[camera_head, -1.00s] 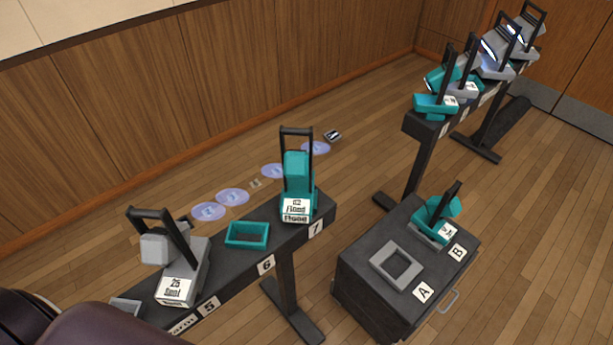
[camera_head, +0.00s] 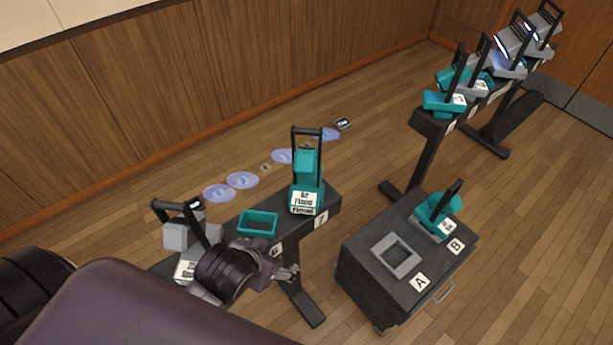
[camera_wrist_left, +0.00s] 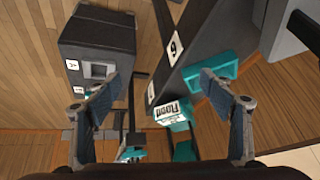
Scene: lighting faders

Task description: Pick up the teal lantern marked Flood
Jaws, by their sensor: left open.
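The teal lantern marked Flood (camera_head: 306,172) stands upright at position 7, at the end of the near dark rail (camera_head: 334,199). Its black handle rises above it and its white label faces me. In the left wrist view the Flood lantern (camera_wrist_left: 172,112) shows beyond and between the fingers. My left gripper (camera_head: 288,273) is in front of the rail, lower than the lantern and apart from it. In the left wrist view my left gripper (camera_wrist_left: 160,88) is open, with nothing between its fingertips. My right gripper is not in view.
An empty teal socket (camera_head: 258,223) is at position 6. A grey lantern (camera_head: 177,237) stands to its left, partly behind my arm. A dark cart (camera_head: 365,285) holds an empty grey frame (camera_head: 396,257) and another teal lantern (camera_head: 438,213). A far rail carries several lanterns.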

